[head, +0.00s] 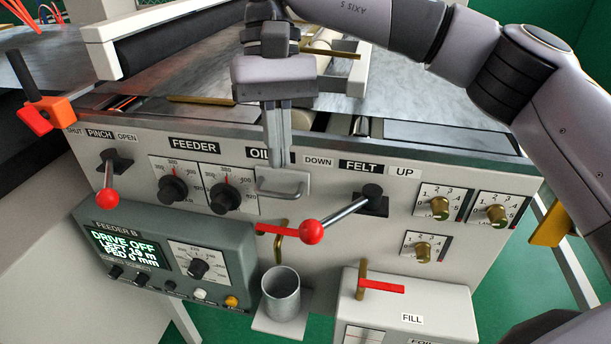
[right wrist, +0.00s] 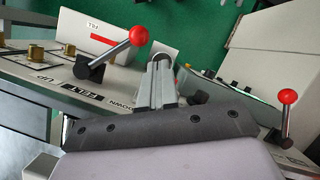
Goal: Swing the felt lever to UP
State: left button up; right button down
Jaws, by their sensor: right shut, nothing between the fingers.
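The felt lever (head: 345,209) has a grey rod and a red ball knob (head: 312,231). It slants down and left from its pivot (head: 372,192) under the FELT label, towards the DOWN side. My right gripper (head: 278,160) is shut and empty, pointing down in front of the panel, above and left of the knob. In the right wrist view the felt lever (right wrist: 112,54) ends in its knob just left of my right fingertips (right wrist: 160,62), apart from them as far as I can tell. The gripper partly covers the OIL label. My left gripper is not in view.
The pinch lever (head: 110,180) with a red ball stands at the panel's left. Dials (head: 226,198) sit left of the gripper. A drawer-like handle (head: 283,188), a red-handled valve (head: 280,231) and a grey cup (head: 281,295) are near. Brass knobs (head: 440,207) are right.

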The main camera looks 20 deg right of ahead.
aim_at(341, 214)
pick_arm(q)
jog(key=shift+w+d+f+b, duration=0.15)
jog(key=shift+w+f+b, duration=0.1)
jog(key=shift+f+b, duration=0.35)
pick_arm(e)
notch_tip(341, 214, down, 8)
jog(key=s+d+h, duration=0.1)
jog(key=s+d, duration=0.1)
jog(key=shift+d+r, duration=0.15)
jog(key=shift+d, duration=0.05)
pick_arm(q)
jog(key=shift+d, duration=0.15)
